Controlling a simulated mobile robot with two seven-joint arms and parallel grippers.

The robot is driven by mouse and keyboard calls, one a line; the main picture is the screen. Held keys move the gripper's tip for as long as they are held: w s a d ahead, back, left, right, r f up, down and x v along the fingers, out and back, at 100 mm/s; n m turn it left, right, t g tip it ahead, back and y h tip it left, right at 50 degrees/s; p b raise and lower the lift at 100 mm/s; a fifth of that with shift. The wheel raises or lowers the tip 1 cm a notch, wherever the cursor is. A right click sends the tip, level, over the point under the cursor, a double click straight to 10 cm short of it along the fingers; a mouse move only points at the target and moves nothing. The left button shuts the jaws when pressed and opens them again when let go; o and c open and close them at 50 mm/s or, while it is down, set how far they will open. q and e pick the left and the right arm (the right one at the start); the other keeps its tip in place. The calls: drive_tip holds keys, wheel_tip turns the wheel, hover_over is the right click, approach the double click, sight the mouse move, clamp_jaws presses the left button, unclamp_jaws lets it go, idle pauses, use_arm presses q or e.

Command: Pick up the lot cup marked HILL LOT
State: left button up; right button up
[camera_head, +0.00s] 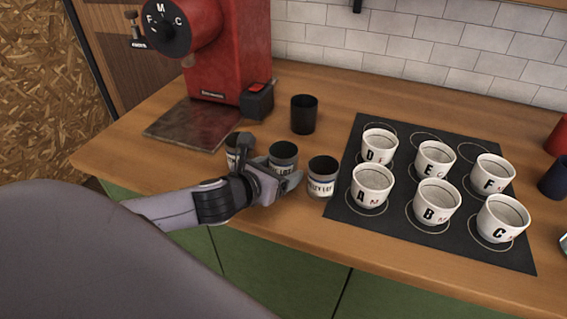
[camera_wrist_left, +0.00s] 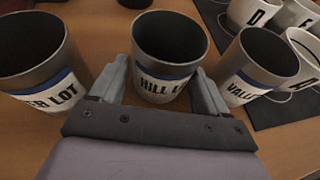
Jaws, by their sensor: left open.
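The HILL LOT cup (camera_wrist_left: 165,50) is a dark grey metal cup with a white and blue label. It stands upright on the counter, the middle of three in the left wrist view, and also shows in the head view (camera_head: 284,152). My left gripper (camera_head: 272,180) is open at its near side. In the left wrist view the fingers (camera_wrist_left: 160,80) lie to the left and right of the cup's lower part, with its label between them. I cannot tell if they touch it. My right gripper is not in view.
Close neighbours are a cup whose label ends in "ER LOT" (camera_wrist_left: 35,55) on the left and a "VALLEY LOT" cup (camera_head: 322,168) on the right. A black cup (camera_head: 303,115) stands behind. A dark mat (camera_head: 400,225) with lettered white cups is right; a red grinder (camera_head: 235,50) stands behind left.

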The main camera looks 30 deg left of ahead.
use_arm(q)
drive_tip(key=shift+w+f, duration=0.15)
drive_tip(key=shift+w, duration=0.3)
drive_tip(key=c, duration=0.8)
